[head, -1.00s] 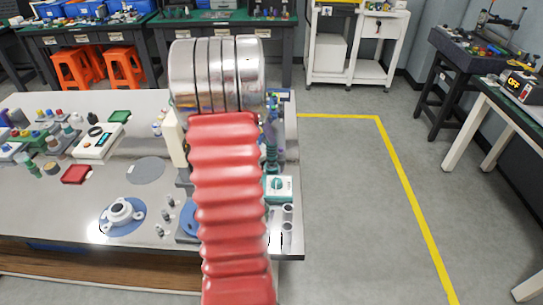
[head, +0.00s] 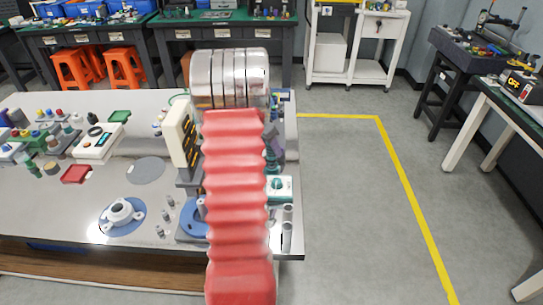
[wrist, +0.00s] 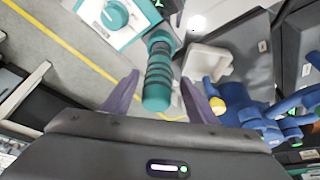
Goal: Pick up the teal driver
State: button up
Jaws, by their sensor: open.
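The teal driver (wrist: 158,75) shows its ribbed, dark-banded handle in the wrist view, just above the gripper body. My gripper (wrist: 161,84) is open, with one purple finger on each side of the handle. I cannot tell whether either finger touches it. In the head view, part of the teal driver (head: 272,157) shows at the right edge of my red arm sleeve, near the right side of the bench.
A white and teal box with a round knob (head: 279,188) stands close by the driver. A white flanged part (head: 122,213) lies farther left. The floor right of the bench is clear.

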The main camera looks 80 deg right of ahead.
jog(key=shift+x, duration=2.6)
jog(key=shift+s+a, duration=0.1)
jog(key=shift+s, duration=0.05)
jog(key=shift+c, duration=0.3)
jog(key=shift+r, duration=0.1)
jog(key=c, duration=1.2)
